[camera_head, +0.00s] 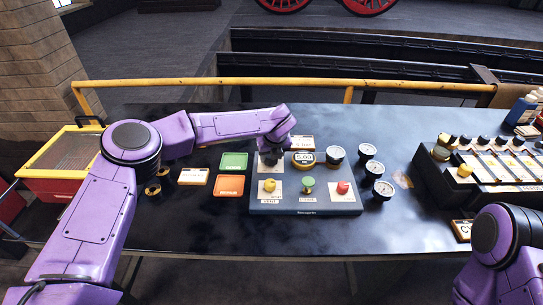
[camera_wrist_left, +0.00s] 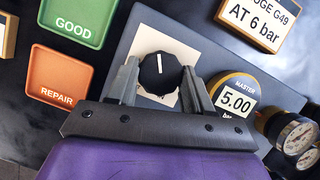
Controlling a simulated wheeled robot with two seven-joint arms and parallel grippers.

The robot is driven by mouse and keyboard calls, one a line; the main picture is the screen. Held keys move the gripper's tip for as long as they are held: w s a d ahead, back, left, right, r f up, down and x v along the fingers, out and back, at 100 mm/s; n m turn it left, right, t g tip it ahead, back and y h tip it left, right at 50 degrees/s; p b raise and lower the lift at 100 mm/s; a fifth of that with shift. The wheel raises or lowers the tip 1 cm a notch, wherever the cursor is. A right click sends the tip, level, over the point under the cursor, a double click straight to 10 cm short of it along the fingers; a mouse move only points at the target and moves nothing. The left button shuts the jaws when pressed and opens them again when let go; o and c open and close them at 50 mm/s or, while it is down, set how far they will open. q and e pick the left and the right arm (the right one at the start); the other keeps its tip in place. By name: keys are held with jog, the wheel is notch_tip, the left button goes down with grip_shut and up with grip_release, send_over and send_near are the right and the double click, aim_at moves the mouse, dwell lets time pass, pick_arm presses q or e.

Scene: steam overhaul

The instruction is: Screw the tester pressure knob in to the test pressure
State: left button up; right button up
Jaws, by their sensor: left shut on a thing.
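The black pressure knob (camera_wrist_left: 160,72) has a white pointer line, which points roughly to the top of the left wrist view. It stands on a pale plate at the back left of the blue-grey tester panel (camera_head: 318,208). My left gripper (camera_head: 271,155) is shut on this knob, one finger on each side; in the head view it mostly hides the knob. The round yellow-rimmed master display (camera_wrist_left: 237,99) right of the knob reads 5.00. A sign (camera_wrist_left: 257,20) behind reads "AT 6 bar". Of my right arm only a link shows at bottom right; its gripper is out of view.
Yellow, green and red buttons (camera_head: 308,186) line the panel's front. Several dial gauges (camera_head: 368,151) stand at its right. Green GOOD (camera_head: 234,162) and orange REPAIR (camera_head: 229,186) trays lie left. A black rack (camera_head: 437,178) stands at right. The table's front middle is clear.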

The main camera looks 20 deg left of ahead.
pick_arm(q)
jog(key=o, duration=1)
jog(key=shift+o, duration=0.2)
jog(key=shift+w+a+f, duration=0.1)
jog(key=b+v, duration=0.3)
jog(key=v, duration=0.7)
jog(key=shift+r, duration=0.3)
